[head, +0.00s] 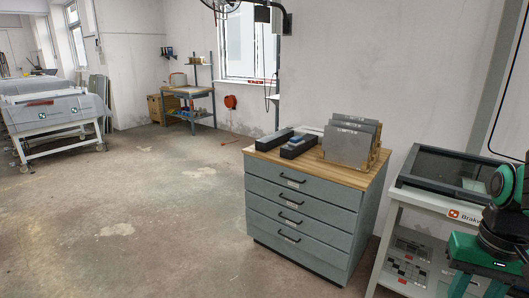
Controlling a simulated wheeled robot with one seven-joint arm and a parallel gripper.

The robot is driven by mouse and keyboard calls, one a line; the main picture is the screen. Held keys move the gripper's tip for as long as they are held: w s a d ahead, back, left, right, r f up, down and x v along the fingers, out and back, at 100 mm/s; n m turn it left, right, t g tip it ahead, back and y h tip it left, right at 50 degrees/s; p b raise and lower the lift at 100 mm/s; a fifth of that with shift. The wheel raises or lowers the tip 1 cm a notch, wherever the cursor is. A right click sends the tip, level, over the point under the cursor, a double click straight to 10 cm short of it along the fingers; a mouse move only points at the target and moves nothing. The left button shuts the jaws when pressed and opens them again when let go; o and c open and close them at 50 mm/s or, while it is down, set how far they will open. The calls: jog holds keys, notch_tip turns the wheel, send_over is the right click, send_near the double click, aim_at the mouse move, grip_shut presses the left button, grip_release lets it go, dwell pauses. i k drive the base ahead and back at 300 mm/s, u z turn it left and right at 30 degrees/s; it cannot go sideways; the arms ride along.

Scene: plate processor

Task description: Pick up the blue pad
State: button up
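Two long, low dark blocks lie side by side on the wooden top of a grey drawer cabinet (262,157). The left block (274,139) has a bluish upper face. The right block (299,146) is dark, with a bluish-grey top. Either could be the blue pad; I cannot tell which at this size. Nothing is holding them. Green and black arm parts show at the right edge, well to the right of the cabinet, but no gripper fingers are visible.
Upright metal plates (348,146) stand in a rack right of the blocks. A white-framed table with a dark glazed box (455,172) stands right of the cabinet. The floor (140,220) left of the cabinet is clear. A shelved bench (190,93) stands farther back.

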aim_at(296, 141)
jog(key=u, duration=0.7)
jog(key=i, duration=1.95)
jog(key=z, duration=0.5)
jog(key=i, duration=1)
jog(key=z, duration=0.8)
jog(key=i, duration=0.35)
jog(key=z, duration=0.2)
